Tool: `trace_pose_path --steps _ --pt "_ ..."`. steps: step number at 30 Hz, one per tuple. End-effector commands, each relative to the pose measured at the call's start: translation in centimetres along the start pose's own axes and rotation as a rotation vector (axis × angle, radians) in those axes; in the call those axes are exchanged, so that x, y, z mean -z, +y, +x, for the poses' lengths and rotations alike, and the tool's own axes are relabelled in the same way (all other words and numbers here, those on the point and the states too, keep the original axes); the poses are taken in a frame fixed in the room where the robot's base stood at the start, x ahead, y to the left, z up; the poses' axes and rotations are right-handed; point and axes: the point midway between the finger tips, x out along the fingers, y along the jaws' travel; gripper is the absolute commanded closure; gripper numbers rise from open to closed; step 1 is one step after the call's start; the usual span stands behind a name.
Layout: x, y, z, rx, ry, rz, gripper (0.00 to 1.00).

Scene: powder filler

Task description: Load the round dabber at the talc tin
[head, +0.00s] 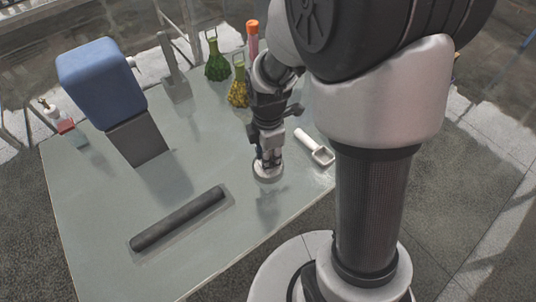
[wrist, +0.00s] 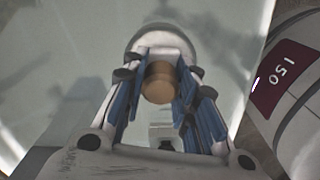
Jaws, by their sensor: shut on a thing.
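The round dabber has a pale disc-shaped pad (head: 267,174) and a tan knob. In the wrist view its tan knob (wrist: 160,82) is between the blue-lined fingers, with the pale pad (wrist: 160,38) beyond them. My gripper (head: 268,158) is shut on the knob and points down, with the pad lowest, over the right part of the table. It also shows in the wrist view (wrist: 160,90). I cannot tell whether the pad touches the table. I cannot pick out the talc tin in either view.
The pale table (head: 100,215) bears a dark roller (head: 178,217) in front, a blue-topped device (head: 100,82) at left, a white scoop (head: 315,147) right of my gripper. Behind stand a grey stand (head: 174,70), green flask (head: 216,65), yellow flask (head: 237,94) and orange-capped bottle (head: 252,38).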

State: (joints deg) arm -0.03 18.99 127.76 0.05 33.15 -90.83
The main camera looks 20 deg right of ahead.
Motion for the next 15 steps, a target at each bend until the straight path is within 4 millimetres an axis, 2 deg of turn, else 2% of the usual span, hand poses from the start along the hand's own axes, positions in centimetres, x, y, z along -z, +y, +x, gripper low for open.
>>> trace_pose_path --steps 15 --pt "0.00 -0.14 -0.14 0.004 0.000 0.000 0.93"
